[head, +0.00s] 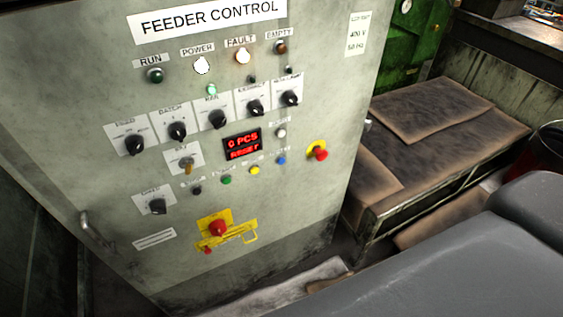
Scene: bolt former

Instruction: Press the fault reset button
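The grey cabinet (300,215) headed FEEDER CONTROL fills the left and middle of the head view. Its small buttons are black (196,190), green (226,180), yellow (254,170) and blue (281,160), with a white one (280,132) above the blue. Their labels are too small to read, so I cannot tell which is fault reset. The FAULT lamp (243,57) and POWER lamp (202,66) glow bright. The red-lettered display (243,145) seems to read 0 PCS and RESET. Neither gripper is in view.
Several black rotary knobs (177,131) form a row above the display. A handle (95,232) projects at lower left. A low brown-topped bench (430,120) stands right.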

